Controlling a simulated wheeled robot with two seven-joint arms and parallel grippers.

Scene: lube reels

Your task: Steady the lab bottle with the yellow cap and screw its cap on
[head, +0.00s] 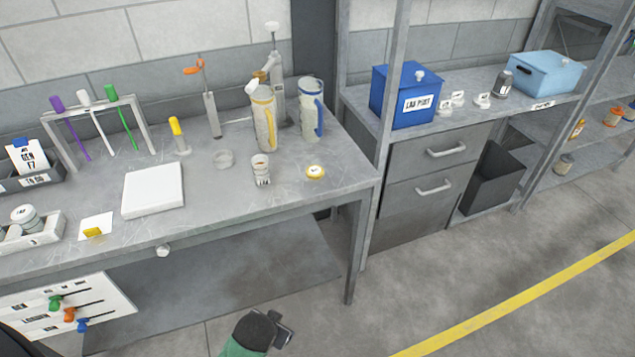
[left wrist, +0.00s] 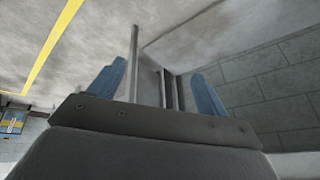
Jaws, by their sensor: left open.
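The lab bottle (head: 261,173) is a small clear bottle with a printed label. It stands upright and uncapped near the front of the metal bench. A yellow cap (head: 315,172) with a pale label on top lies flat on the bench to its right, apart from the bottle. My left gripper (head: 285,331) is low in front of the bench, well away from both. In the left wrist view its two blue fingers (left wrist: 157,90) are spread with nothing between them. Neither bottle nor cap shows in that view. My right gripper is not in view.
The bench front around the bottle and cap is clear.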

